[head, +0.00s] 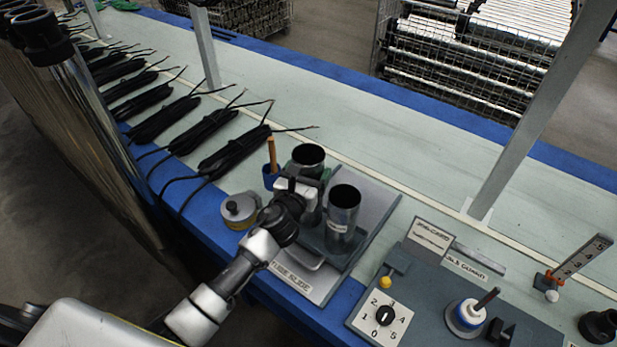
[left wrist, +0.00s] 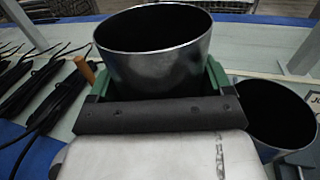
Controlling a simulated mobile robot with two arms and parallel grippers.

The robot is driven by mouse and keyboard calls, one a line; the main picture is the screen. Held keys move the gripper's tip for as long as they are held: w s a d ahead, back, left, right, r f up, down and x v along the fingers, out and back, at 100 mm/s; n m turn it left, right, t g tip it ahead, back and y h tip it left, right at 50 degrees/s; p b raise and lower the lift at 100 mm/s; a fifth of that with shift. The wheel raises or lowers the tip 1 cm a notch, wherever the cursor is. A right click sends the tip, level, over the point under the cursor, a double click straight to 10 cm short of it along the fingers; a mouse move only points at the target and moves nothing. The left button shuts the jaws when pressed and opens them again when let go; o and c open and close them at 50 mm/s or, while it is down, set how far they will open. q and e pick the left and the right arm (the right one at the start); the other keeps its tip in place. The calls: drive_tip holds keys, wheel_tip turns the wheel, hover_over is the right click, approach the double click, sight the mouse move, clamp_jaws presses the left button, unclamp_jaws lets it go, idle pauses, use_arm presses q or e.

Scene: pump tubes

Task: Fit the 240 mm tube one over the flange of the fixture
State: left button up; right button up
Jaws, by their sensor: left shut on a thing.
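My left gripper (head: 303,184) is shut on an open-topped metal tube (head: 308,157), at the back left of the slide plate. In the left wrist view the tube's wide mouth (left wrist: 155,62) rises between the green finger pads. The tube's lower end is hidden by my gripper and arm, so I cannot tell whether it rests on anything. A second metal tube (head: 342,216) with a pale label stands upright just to the right; its mouth also shows in the left wrist view (left wrist: 278,118). I cannot make out the fixture's flange. My right gripper is not in view.
A labelled slide plate (head: 375,197) lies under the tubes. A round grey-and-yellow container (head: 239,208) and a blue cup (head: 270,178) stand close left of my gripper. A dial panel (head: 383,315) is at right. Black cable bundles (head: 232,150) line the bench.

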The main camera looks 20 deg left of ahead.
sight(308, 149)
use_arm(q)
wheel_tip(308, 149, up, 7)
drive_tip(key=shift+p, duration=1)
